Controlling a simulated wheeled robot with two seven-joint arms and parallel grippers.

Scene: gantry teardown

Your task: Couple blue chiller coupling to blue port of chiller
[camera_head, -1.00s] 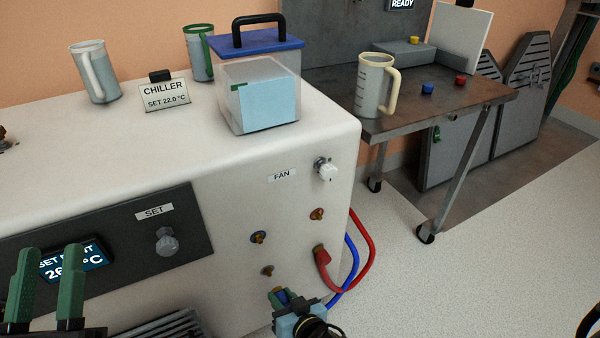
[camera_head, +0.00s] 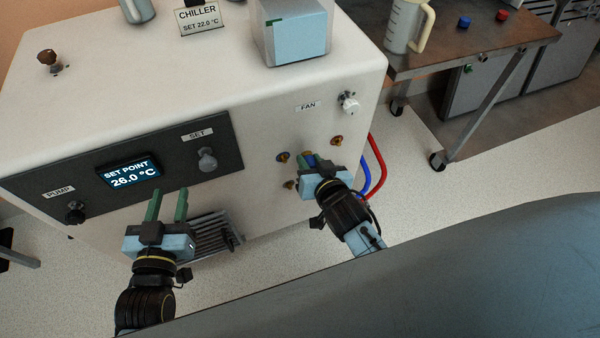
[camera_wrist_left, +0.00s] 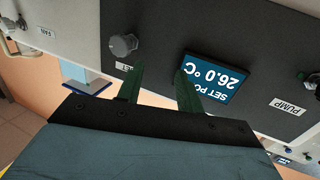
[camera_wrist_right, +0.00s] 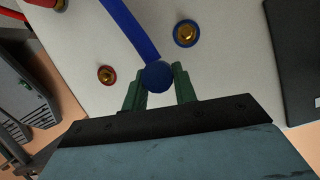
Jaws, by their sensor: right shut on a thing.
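The white chiller (camera_head: 262,120) fills the middle of the head view. Its blue-ringed brass port (camera_head: 283,157) is on the right part of the front; it also shows in the right wrist view (camera_wrist_right: 186,33). My right gripper (camera_head: 312,160) is shut on the blue coupling (camera_wrist_right: 157,76), whose blue hose (camera_wrist_right: 130,28) runs away from it. The coupling is beside the blue port, apart from it in the right wrist view; its depth from the panel is unclear. My left gripper (camera_head: 170,190) is open and empty in front of the panel, below the display.
A red-ringed port (camera_head: 337,140) is right of my right gripper, and another brass fitting (camera_head: 290,184) is below the blue port. A red hose (camera_head: 377,160) loops at the chiller's right side. The FAN knob (camera_head: 348,102) is above. A metal table (camera_head: 470,55) stands at right.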

